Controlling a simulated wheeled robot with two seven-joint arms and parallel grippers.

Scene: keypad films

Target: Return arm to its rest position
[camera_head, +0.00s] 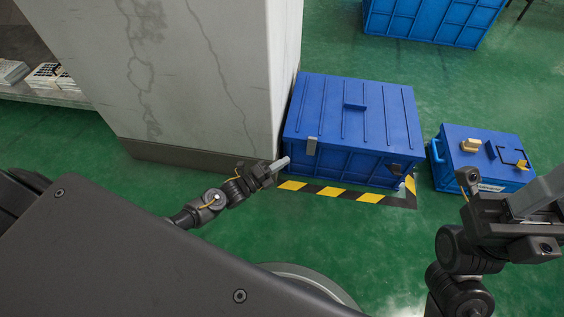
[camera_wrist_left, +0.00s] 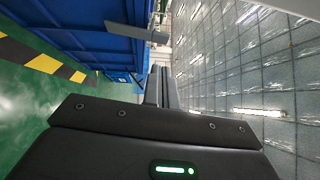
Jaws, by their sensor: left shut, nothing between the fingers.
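My left arm comes in from the left, and its left gripper (camera_head: 282,164) is shut and empty. In the head view it is in front of the marbled pillar's base, near the left front edge of the large blue crate (camera_head: 372,122). In the left wrist view the left gripper (camera_wrist_left: 160,84) shows its two fingers together with nothing between them, and the blue crate wall (camera_wrist_left: 84,28) fills the upper left. My right gripper (camera_head: 540,194) is at the right edge, partly cut off. I cannot tell whether its fingers are apart.
A pale marbled pillar (camera_head: 200,70) stands left of the large crate. A smaller blue box (camera_head: 482,165) with yellow parts stands to its right. Yellow and black tape (camera_head: 330,192) marks the floor in front. Another blue container (camera_head: 430,20) is behind. Green floor (camera_head: 340,245) is clear nearer me.

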